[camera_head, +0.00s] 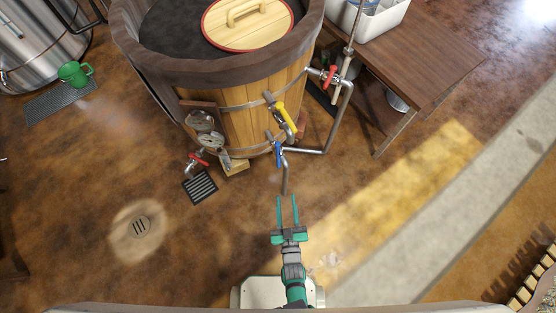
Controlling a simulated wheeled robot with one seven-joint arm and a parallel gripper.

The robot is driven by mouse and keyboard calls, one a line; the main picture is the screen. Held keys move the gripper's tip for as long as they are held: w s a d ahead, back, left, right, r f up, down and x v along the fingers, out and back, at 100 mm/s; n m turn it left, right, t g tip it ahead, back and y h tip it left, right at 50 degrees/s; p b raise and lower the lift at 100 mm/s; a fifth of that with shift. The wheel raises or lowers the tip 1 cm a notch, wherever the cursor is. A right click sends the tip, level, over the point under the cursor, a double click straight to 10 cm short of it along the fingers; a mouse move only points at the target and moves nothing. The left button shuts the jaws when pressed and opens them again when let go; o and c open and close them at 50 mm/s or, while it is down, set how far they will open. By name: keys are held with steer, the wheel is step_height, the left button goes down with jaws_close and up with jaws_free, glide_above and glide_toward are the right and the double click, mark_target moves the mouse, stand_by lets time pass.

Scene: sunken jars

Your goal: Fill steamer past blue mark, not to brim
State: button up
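A large wooden vat (240,98) with a dark rim and metal hoops stands at the top middle; it may be the steamer, but I cannot tell for sure. A round pale wooden lid (262,30) lies over part of its dark top. A yellow-handled valve (285,116) and a blue-handled valve (279,153) sit on its front. A red-handled valve (329,76) is on the pipe at its right. I see no blue mark or water level. My gripper (287,198) is open and empty, its fingers pointing toward the vat, apart from the valves.
Another red-handled valve (197,159) is low at the vat's left front, near a floor grate (200,187). A wooden table (430,50) is at the right. A round drain (140,226) lies in open floor.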

glide_toward(278, 159)
steer(key=s+f, duration=0.1)
steer(key=shift+t, duration=0.4)
steer(key=w, duration=1)
steer(key=shift+w+a+f, duration=0.25)
steer(key=shift+w+a, duration=0.05)
steer(key=shift+w, duration=0.1)
jaws_close()
